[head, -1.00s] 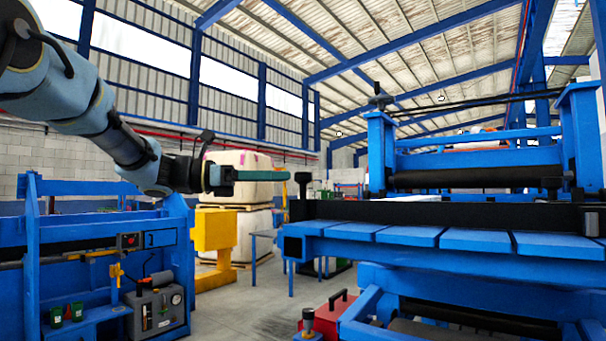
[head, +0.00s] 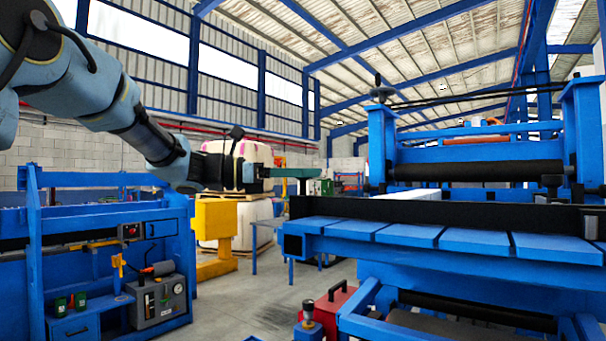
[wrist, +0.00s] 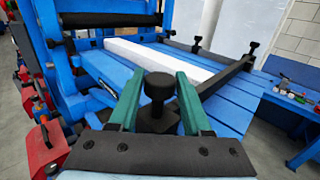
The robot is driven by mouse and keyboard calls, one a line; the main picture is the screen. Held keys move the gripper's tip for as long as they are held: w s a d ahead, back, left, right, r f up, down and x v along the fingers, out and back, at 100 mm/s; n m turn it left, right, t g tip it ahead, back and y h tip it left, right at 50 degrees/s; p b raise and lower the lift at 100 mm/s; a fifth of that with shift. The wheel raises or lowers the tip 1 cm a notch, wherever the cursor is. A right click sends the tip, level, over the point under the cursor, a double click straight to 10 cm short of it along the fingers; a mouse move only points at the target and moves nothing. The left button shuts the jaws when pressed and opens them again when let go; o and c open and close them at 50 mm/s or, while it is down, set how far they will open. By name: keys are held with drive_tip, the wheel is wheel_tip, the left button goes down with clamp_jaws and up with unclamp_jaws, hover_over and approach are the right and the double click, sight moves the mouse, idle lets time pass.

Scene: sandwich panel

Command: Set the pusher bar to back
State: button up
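The pusher bar (head: 430,212) is a long black bar across the blue slatted table, with a black knob near each end. In the wrist view the bar (wrist: 215,84) runs up to the right from the near knob (wrist: 158,90) to the far knob (wrist: 252,48). My gripper (wrist: 160,76) is open, its two green fingers on either side of the near knob with small gaps. In the head view my gripper (head: 306,172) is at the bar's left end and hides most of that knob. The other knob (head: 552,182) is at the right.
A white panel (wrist: 160,60) lies on the blue table (head: 400,234) behind the bar. A black roller (head: 475,172) sits in the blue frame beyond. A red box (head: 330,303) is below the table's left side. A blue workbench (head: 100,260) is at the left.

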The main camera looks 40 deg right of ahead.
clamp_jaws()
idle(1.0)
